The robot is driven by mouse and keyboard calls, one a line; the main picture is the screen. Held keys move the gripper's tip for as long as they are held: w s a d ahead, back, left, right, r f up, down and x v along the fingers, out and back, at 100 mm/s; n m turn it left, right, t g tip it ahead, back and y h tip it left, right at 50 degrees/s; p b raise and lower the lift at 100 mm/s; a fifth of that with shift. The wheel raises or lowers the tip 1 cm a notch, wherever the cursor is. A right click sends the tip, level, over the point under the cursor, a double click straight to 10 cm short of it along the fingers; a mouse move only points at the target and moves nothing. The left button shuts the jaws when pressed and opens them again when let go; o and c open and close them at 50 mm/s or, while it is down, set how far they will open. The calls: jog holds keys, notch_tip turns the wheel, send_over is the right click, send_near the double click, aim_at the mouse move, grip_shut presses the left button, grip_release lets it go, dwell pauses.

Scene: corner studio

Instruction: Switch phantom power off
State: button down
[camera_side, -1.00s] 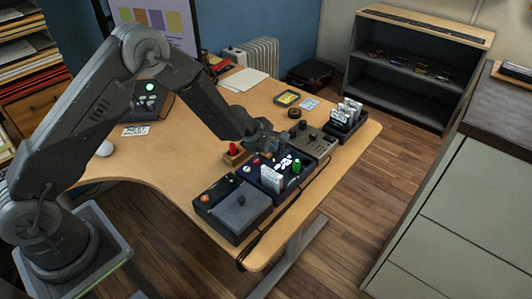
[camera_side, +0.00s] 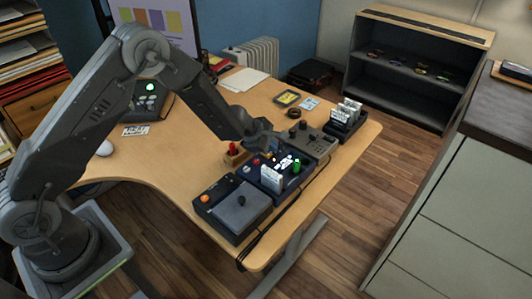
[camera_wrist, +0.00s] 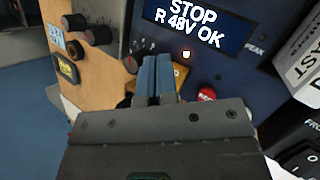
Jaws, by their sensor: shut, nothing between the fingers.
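A dark blue unit (camera_side: 283,182) stands on the desk in the side view. In the wrist view its panel carries a screen (camera_wrist: 200,28) reading "STOP" and "R 48V OK". A small lit lamp (camera_wrist: 186,54) sits below the screen, and a red button (camera_wrist: 206,94) is lower right. My gripper (camera_wrist: 155,60) is shut and empty, its blue fingers together over the panel, left of the lamp. It hides what lies under its tips; I cannot tell whether they touch. In the side view my gripper (camera_side: 266,146) is at the unit's far edge. No switch labelled phantom is readable.
Black knobs (camera_wrist: 74,22) are at the wrist view's upper left. A white card (camera_wrist: 302,62) and a black rocker switch (camera_wrist: 302,160) are at the right. In the side view, a grey box (camera_side: 240,210) and a grey knobbed unit (camera_side: 318,142) flank the blue unit.

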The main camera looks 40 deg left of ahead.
jog(key=shift+f, duration=0.1)
jog(key=shift+f, duration=0.35)
jog(key=shift+f, duration=0.3)
dwell(0.8)
jog(key=shift+r, duration=0.15)
jog(key=shift+r, duration=0.6)
jog(key=shift+r, duration=0.1)
jog(key=shift+r, duration=2.95)
